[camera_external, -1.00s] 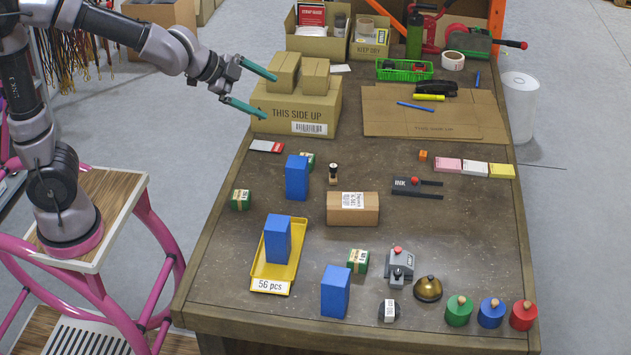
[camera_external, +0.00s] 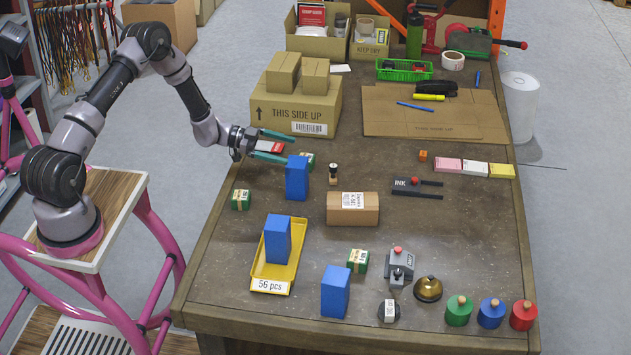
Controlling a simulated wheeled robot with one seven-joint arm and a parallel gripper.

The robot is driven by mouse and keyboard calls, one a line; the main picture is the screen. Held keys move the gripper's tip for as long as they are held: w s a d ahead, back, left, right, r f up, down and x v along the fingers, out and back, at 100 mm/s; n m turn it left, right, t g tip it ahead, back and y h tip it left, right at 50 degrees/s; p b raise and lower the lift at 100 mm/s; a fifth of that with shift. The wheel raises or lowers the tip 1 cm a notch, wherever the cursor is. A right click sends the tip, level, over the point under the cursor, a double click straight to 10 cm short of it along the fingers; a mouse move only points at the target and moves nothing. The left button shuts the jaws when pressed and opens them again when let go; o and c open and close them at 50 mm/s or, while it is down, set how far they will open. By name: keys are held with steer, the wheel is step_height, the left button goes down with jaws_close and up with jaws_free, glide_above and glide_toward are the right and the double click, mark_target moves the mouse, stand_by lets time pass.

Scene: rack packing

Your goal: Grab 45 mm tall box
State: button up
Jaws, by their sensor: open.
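My gripper (camera_external: 289,149) is open and empty, its two teal fingers pointing right over the far left part of the table. It is just behind and above a tall blue box (camera_external: 297,179). A small green box with a tan top (camera_external: 309,159) sits behind that blue box, partly hidden by it. Similar small green boxes stand at the left (camera_external: 241,200) and front middle (camera_external: 358,261). Another blue box (camera_external: 277,239) stands on the yellow tray (camera_external: 293,265), and a third (camera_external: 335,291) stands near the front edge. I cannot tell which box is 45 mm tall.
A brown carton (camera_external: 353,209) lies mid-table. A large carton (camera_external: 270,121) with two small cartons on top stands behind my gripper. The middle right is mostly clear.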

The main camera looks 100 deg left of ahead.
steer(key=n+t, duration=0.2)
glide_toward(307, 164)
steer(key=w, duration=0.7)
steer(key=shift+d, duration=0.3)
jaws_close()
